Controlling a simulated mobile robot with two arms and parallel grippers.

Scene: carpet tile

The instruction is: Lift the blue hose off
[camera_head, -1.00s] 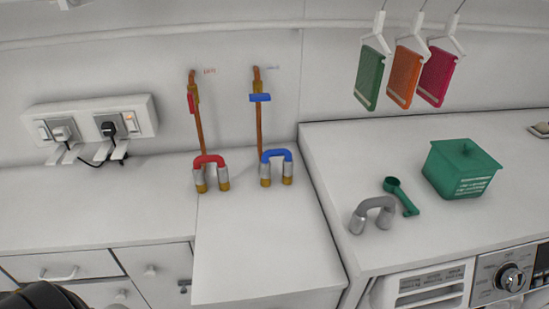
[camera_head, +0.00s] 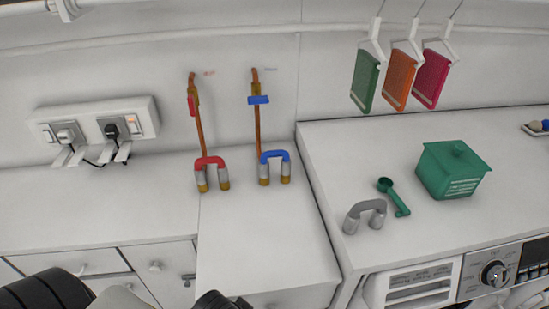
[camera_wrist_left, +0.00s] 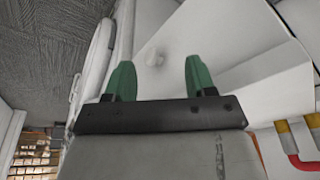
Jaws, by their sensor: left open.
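The blue hose (camera_head: 274,155) is a short U-shaped piece with silver and brass ends. It stands on the white counter in front of a copper pipe with a blue valve handle (camera_head: 259,100). A similar red hose (camera_head: 209,161) stands to its left, and part of it shows at the lower right of the left wrist view (camera_wrist_left: 303,164). My left gripper shows in the left wrist view with two green fingers apart (camera_wrist_left: 157,80) and nothing between them. In the head view a dark part of my arm is at the bottom edge, well below the hoses. My right gripper is not seen.
A grey hose (camera_head: 364,214), a green scoop (camera_head: 394,197) and a green box (camera_head: 452,170) stand on the washing machine top at right. Wall sockets with plugs (camera_head: 95,131) are at left. The counter in front of the hoses is clear.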

